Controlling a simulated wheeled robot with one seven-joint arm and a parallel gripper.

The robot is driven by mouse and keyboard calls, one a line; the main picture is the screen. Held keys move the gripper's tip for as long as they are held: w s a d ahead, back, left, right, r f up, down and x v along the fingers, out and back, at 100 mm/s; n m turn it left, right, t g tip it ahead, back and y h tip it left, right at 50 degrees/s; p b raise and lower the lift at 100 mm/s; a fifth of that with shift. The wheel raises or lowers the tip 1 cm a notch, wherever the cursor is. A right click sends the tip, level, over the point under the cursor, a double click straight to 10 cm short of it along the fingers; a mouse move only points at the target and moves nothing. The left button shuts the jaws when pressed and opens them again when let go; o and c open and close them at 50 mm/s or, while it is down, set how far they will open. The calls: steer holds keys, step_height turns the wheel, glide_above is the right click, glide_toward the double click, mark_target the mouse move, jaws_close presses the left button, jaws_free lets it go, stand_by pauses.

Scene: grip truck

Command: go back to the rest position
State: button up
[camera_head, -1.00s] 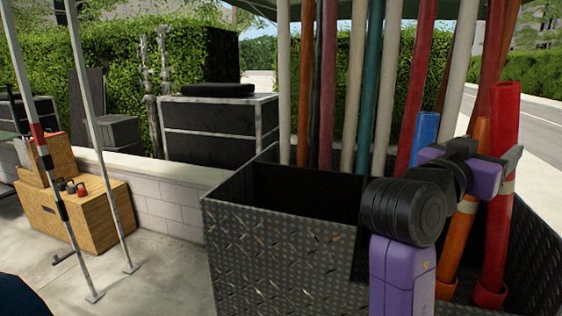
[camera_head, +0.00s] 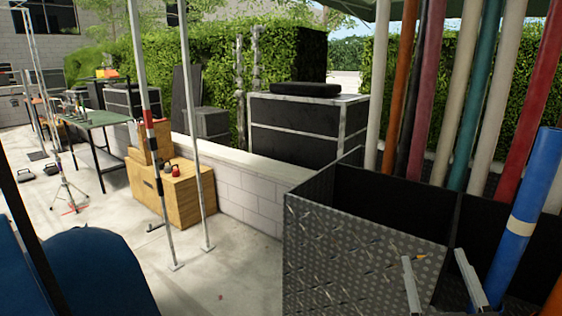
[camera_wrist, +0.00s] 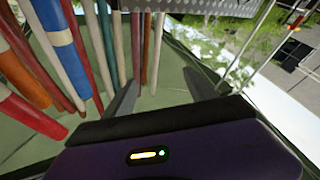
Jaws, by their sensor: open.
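My gripper (camera_head: 437,262) shows as two light grey fingers at the bottom right of the head view, in front of the black diamond-plate bin (camera_head: 345,250). The fingers stand apart with nothing between them. In the wrist view my gripper (camera_wrist: 162,77) is also open and empty, with a green surface beyond it. My arm links are mostly out of the head view. A blue tube with a cream band (camera_head: 525,215) stands right of the fingers; I cannot tell the distance between them.
A low block wall (camera_head: 245,200) and a black case (camera_head: 305,130) are behind. Wooden boxes (camera_head: 190,200), thin metal poles (camera_head: 197,140) and a green table (camera_head: 100,118) stand left.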

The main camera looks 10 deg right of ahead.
steer(key=s+a+f+g+y, duration=0.1)
steer(key=s+a+f, duration=0.3)
steer(key=s, duration=0.5)
steer(key=s+a+f+g+y, duration=0.2)
steer(key=s+a+f+y, duration=0.2)
steer(key=s+f, duration=0.5)
steer(key=s+a+f+g+y, duration=0.2)
steer(key=s+a+f, duration=0.2)
steer(key=s+f, duration=0.3)
steer(key=s, duration=0.4)
steer(key=shift+s+a, duration=0.25)
steer(key=shift+f, duration=0.1)
